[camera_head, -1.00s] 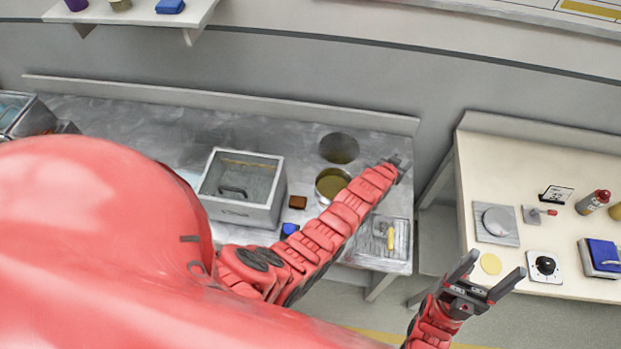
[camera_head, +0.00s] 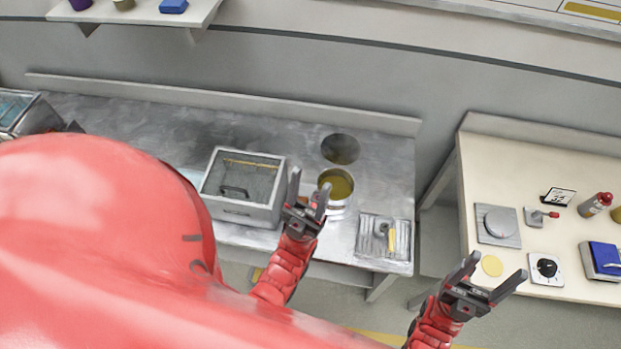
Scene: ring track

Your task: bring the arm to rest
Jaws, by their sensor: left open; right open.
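My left gripper (camera_head: 307,198) is open and empty, with its fingers pointing up in the picture, over the front part of the grey metal bench (camera_head: 240,122). Its fingertips lie between the glass-topped box and the round pot in the picture. Its red arm comes up from below. My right gripper (camera_head: 491,276) is open and empty. It shows at the lower right, near the front edge of the cream table (camera_head: 500,160), fingers pointing to the upper right. Part of my own red body covers the lower left.
The metal bench holds a grey box (camera_head: 247,212), a pot of yellowish content (camera_head: 338,184), a round dark opening (camera_head: 340,149) and a ribbed tray (camera_head: 372,238). The cream table holds a disc on a plate (camera_head: 500,222), a dial (camera_head: 546,268) and a blue item (camera_head: 605,254). A gap separates them.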

